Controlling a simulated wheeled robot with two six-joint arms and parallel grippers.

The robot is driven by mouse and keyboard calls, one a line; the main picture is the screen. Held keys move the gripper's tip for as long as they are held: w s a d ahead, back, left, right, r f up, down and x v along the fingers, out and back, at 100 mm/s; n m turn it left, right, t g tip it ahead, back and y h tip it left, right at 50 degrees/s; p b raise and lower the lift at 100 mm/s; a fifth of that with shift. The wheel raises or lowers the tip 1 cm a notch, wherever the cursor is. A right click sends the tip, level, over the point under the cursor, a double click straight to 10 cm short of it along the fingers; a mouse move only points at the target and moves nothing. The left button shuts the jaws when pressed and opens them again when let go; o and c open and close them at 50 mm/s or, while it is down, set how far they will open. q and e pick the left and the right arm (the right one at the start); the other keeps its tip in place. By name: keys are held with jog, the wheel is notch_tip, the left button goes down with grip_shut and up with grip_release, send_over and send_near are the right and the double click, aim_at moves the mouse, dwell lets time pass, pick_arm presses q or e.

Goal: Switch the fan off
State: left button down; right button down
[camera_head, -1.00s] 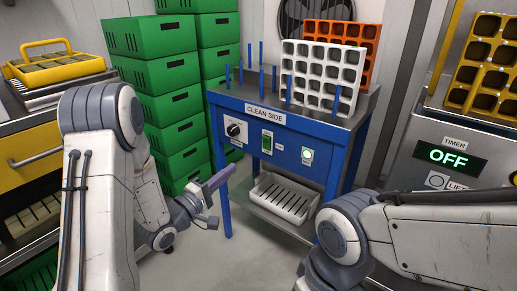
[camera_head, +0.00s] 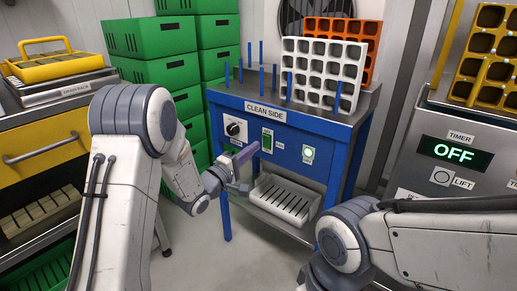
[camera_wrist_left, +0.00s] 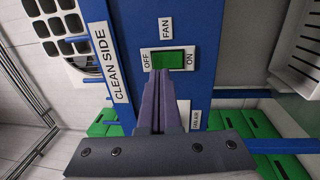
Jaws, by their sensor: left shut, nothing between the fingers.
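The fan switch (camera_head: 267,139) is a green rocker on the front of the blue table. In the left wrist view the green rocker (camera_wrist_left: 168,60) sits between the labels OFF on the left and ON on the right, with FAN above. My left gripper (camera_head: 254,148) is shut and empty, its purple fingertips right in front of the switch. In the wrist view the fingertips (camera_wrist_left: 160,76) overlap the rocker's lower edge. I cannot tell if they touch it. A dark fan (camera_head: 312,10) is on the back wall. My right gripper is outside the frame.
The blue table carries a CLEAN SIDE label, a black knob (camera_head: 233,129) and a lit round button (camera_head: 308,152). White (camera_head: 318,73) and orange trays stand on top. A grey tray (camera_head: 284,199) sits on its lower shelf. Green crates (camera_head: 160,37) are stacked at left.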

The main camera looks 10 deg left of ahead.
aim_at(265, 138)
pick_arm(q)
jog(key=shift+b+x, duration=0.35)
jog(key=shift+x, duration=1.25)
